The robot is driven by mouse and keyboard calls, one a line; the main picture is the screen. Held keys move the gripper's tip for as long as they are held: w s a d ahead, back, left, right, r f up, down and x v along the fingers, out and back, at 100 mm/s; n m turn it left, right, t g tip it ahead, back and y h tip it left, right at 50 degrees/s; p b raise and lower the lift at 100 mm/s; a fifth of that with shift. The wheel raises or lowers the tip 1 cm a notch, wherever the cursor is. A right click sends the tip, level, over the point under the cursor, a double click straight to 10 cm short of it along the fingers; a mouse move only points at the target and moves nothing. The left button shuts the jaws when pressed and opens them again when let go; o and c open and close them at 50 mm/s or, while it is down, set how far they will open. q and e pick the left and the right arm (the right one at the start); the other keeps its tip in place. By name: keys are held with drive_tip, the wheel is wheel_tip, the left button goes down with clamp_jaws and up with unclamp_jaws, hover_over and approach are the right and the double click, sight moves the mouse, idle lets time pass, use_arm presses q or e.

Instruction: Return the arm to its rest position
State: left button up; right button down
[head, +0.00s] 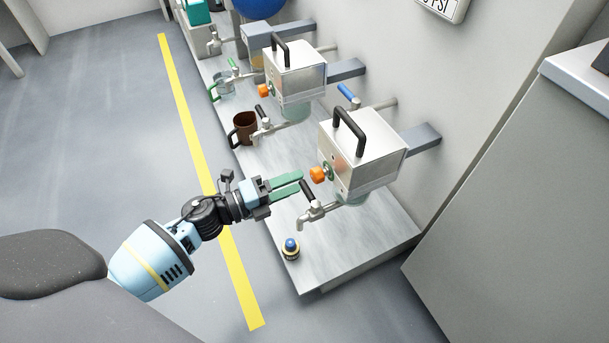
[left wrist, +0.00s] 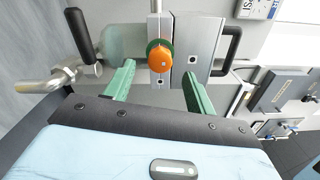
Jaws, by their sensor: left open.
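My left gripper (head: 288,187) has green fingers and is in front of the nearer metal press box (head: 362,150). In the left wrist view its two fingers (left wrist: 158,88) are apart, with an orange knob (left wrist: 160,58) on the box showing between and beyond them. The gap between the fingers is empty. In the head view the orange knob (head: 317,174) sits just right of the fingertips, and I cannot tell whether they touch anything. My left arm reaches in from the lower left. My right gripper is in neither view.
A tap with a black lever (head: 311,213) and a blue button (head: 291,248) are close below the gripper. A second press box (head: 295,70), a brown mug (head: 243,129) and a glass jug (head: 222,84) stand farther along the bench (head: 350,245). The floor left of the yellow line is clear.

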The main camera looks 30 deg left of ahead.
use_arm(q)
drive_tip(key=shift+v, duration=0.9)
